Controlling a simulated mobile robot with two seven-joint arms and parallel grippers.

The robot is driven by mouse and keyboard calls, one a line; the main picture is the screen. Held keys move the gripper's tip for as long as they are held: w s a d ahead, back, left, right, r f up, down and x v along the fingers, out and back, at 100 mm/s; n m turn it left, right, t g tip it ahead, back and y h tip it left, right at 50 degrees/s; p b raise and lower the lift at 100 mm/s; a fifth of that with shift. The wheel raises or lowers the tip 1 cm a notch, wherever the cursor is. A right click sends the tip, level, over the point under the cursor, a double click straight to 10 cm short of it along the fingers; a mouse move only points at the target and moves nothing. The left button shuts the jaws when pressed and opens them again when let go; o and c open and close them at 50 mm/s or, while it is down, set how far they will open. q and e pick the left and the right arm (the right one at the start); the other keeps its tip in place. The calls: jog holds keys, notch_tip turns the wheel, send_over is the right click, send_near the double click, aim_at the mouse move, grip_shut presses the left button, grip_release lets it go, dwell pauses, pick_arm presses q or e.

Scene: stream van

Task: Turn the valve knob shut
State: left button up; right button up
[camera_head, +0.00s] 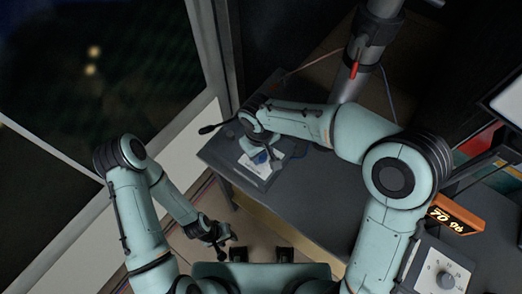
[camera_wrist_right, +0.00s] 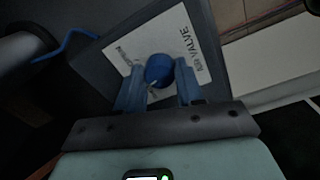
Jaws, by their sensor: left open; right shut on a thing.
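The valve knob is a round blue knob (camera_wrist_right: 158,70) with a small pale mark on it. It sits on a white label plate (camera_wrist_right: 186,38) reading "VALVE" on a dark grey box (camera_wrist_right: 90,62). My right gripper (camera_wrist_right: 159,88) is shut on the knob, with one blue finger on each side of it. In the head view, my right gripper (camera_head: 266,156) is over the white plate (camera_head: 252,166) at the desk's left end, and its wrist covers part of the box. My left gripper (camera_head: 221,238) is open and empty, low near the floor, away from the valve.
A grey desk (camera_head: 325,200) runs from the valve toward the lower right, mostly bare. A metal pole (camera_head: 357,75) with a red lever (camera_head: 354,70) stands behind it. An orange display (camera_head: 455,214) and a dial box (camera_head: 440,272) are at right. A window wall is at left.

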aim_at(261, 157)
pick_arm(q)
jog(key=shift+w+r+p, duration=0.5)
jog(key=shift+r, duration=0.2)
pick_arm(e)
jog(key=n, duration=0.5)
jog(key=shift+n, duration=0.4)
jog(key=o, duration=1)
jog(key=shift+o, duration=0.2)
jog(key=shift+r, duration=0.1)
pick_arm(q)
jog(key=shift+w+r+p, duration=0.7)
jog(key=shift+w+r, duration=0.05)
jog(key=shift+r, duration=0.15)
pick_arm(e)
notch_tip(261, 157, up, 13)
jog(key=shift+s, duration=0.25)
pick_arm(q)
jog(key=shift+s, duration=0.1)
